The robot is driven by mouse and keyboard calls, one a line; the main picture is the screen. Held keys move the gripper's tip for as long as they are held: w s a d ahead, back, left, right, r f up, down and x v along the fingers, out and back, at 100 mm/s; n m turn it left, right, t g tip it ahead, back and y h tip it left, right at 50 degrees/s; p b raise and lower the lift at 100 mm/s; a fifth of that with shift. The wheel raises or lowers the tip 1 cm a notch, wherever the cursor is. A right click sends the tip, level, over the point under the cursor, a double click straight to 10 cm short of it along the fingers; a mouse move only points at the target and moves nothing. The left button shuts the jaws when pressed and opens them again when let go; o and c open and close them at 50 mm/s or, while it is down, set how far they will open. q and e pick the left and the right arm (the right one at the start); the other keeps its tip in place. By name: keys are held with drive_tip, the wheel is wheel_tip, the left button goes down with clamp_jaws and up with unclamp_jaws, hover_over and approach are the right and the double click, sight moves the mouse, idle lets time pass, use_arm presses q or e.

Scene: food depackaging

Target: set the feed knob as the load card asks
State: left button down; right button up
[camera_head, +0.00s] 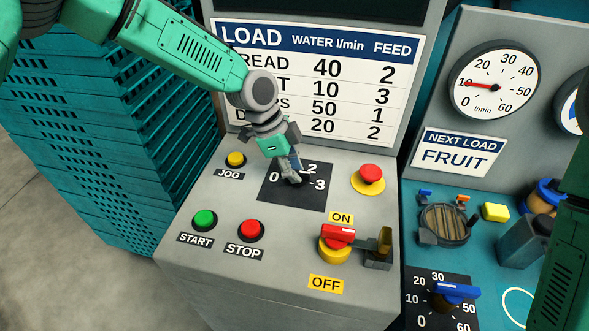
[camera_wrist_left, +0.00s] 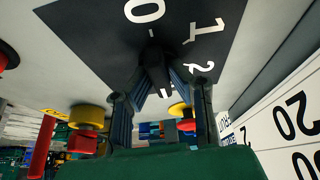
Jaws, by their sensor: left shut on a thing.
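My left gripper (camera_head: 290,165) is shut on the feed knob (camera_head: 292,179), on a black dial plate (camera_head: 280,200) of the grey console. Labels 0, 2 and 3 show there; the gripper hides the 1. In the left wrist view the dark knob (camera_wrist_left: 154,68) sits between the fingers, near 0, 1 and 2; I cannot tell which number it points to. The load card (camera_head: 458,154) reads NEXT LOAD FRUIT. The table board (camera_head: 320,80) lists water and feed; my arm partly covers its names. The row ending in T gives 10 and 3.
The round gauge (camera_head: 495,80) reads about 10. A blue knob (camera_head: 456,291) sits on another dial at lower right. The console has a red ON/OFF switch (camera_head: 337,234), a green START button (camera_head: 204,220) and a red STOP button (camera_head: 250,230). Teal crates (camera_head: 130,130) stand left.

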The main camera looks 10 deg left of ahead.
use_arm(q)
drive_tip(key=shift+w+r+m, duration=0.3)
drive_tip(key=c, duration=1.6)
unclamp_jaws()
drive_tip(key=shift+o, duration=0.3)
drive_tip(key=shift+d+f, duration=0.1)
drive_tip(key=shift+f, duration=0.05)
drive_tip(key=shift+s, duration=0.1)
drive_tip(key=v, duration=1.2)
drive_tip(key=shift+w, duration=0.2)
drive_tip(key=shift+f, duration=0.1)
